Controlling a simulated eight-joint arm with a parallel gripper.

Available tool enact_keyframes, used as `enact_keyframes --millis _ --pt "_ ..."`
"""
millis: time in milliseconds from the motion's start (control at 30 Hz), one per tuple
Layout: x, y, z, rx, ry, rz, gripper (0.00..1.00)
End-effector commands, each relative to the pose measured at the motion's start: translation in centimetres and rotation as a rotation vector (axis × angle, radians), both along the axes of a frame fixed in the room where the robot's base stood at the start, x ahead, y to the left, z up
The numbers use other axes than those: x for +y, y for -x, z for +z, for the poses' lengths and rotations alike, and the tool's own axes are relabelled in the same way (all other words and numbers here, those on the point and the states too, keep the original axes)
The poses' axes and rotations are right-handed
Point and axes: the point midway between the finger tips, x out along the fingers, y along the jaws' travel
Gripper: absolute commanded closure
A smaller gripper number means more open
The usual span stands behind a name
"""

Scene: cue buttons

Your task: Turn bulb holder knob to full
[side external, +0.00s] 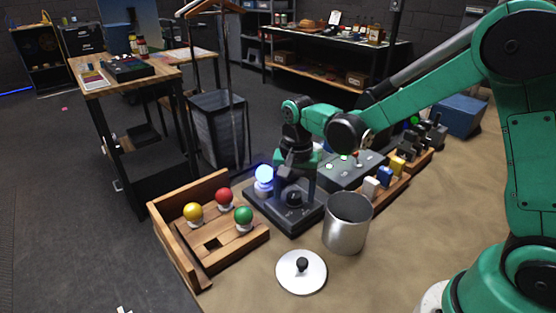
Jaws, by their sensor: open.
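The bulb holder (290,222) is a dark box on the table with a glowing blue-white bulb (264,176) on its left part. Its round black knob (294,198) is on the top, toward the front. My gripper (289,184) points down over the holder, just behind and above the knob. It is open, and no object shows between its fingers. The fingers are dark against the dark holder, so I cannot tell if they touch the knob. The knob's setting is too small to read.
A wooden tray (259,237) with yellow, red and green bulbs stands left of the holder. A metal pot (346,224) stands close on the right, its white lid (301,272) in front. A grey button panel (350,170) and wooden racks of blocks lie behind right.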

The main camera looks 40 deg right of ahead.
Motion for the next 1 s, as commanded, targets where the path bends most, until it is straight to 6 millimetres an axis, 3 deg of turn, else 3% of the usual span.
enact_keyframes --millis 500,1000 --pt "0.0 0.0 5.2 0.0 0.0 0.0 0.3" --pt "-0.1 0.6 6.3 -0.035 0.0 0.046 0.3"
